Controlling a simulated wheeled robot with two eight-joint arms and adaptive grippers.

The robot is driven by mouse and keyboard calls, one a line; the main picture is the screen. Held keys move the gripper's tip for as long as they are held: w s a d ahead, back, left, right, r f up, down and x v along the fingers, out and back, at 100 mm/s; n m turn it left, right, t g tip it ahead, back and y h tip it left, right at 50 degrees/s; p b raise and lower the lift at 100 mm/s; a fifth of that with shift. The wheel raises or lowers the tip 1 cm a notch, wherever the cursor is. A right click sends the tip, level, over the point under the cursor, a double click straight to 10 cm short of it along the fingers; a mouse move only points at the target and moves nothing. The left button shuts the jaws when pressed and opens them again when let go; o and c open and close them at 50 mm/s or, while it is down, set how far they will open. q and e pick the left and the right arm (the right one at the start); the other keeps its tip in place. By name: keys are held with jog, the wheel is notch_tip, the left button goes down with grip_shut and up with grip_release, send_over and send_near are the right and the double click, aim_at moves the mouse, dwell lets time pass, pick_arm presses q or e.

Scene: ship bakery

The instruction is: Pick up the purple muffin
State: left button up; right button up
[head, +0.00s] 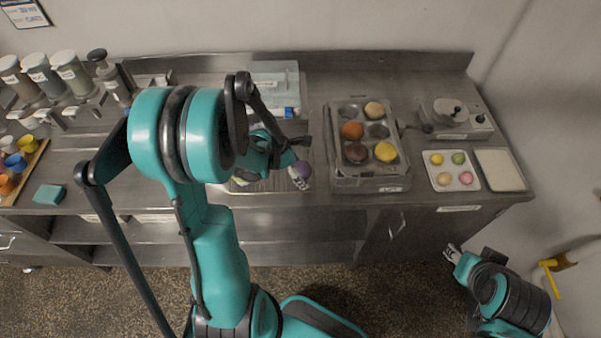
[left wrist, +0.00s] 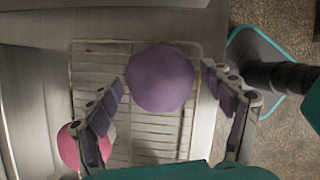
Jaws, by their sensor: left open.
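The purple muffin (left wrist: 160,78) sits over a wire cooling rack (left wrist: 150,135) in the left wrist view. A pink round item (left wrist: 69,146) lies partly behind the left finger. My right gripper (head: 453,253) is low at the right, away from the counter, and too small to read.
A muffin tin (head: 332,172) with several muffins stands right of the rack. A white tray with small coloured items (head: 452,183) and an empty pale tray (head: 499,170) lie farther right. Dispensers (head: 72,72), cups and a teal sponge (head: 49,195) are at the left.

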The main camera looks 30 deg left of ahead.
pick_arm(q)
jog(key=c, duration=0.9)
jog(key=shift+r, duration=0.2)
